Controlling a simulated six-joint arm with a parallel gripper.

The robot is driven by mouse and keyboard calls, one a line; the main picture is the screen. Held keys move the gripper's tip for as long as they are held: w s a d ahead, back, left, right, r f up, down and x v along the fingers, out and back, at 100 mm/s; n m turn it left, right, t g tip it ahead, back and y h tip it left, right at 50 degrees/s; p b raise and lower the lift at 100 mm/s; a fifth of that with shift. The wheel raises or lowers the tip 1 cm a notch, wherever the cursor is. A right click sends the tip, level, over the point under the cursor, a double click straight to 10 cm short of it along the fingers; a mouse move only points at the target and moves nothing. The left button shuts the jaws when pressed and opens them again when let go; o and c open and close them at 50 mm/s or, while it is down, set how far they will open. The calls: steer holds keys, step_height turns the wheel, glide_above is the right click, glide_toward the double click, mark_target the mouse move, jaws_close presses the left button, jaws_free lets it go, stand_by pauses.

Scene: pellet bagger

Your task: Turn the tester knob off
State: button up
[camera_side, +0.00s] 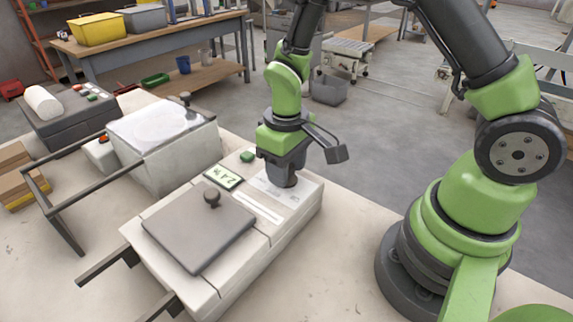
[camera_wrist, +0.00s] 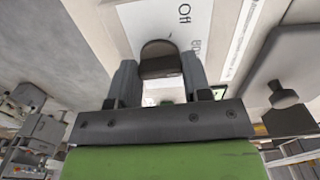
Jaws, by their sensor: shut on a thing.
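The tester (camera_side: 262,238) is a white box with a grey hinged-looking lid, a small display and a printed label on top. My gripper (camera_side: 284,165) points straight down at the tester's far right end. It is shut on the dark tester knob (camera_side: 285,181), mostly hidden by the fingers in the side view. In the wrist view the dark, rounded knob (camera_wrist: 159,60) sits between the two fingers of my gripper (camera_wrist: 158,72), above the white label. A few printed letters show beside it; I cannot tell the knob's setting.
A green button (camera_side: 247,156) and the display (camera_side: 223,176) lie left of my gripper. The lid (camera_side: 198,228) has a dark handle. A white machine with a dark bar frame (camera_side: 165,140) stands to the left. The bench in front of the tester's right side is clear.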

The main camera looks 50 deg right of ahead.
steer(key=n, duration=0.5)
steer(key=shift+n, duration=0.3)
steer(key=n, duration=0.5)
steer(key=shift+n, duration=0.4)
steer(key=o, duration=0.9)
step_height(320, 180, up, 10)
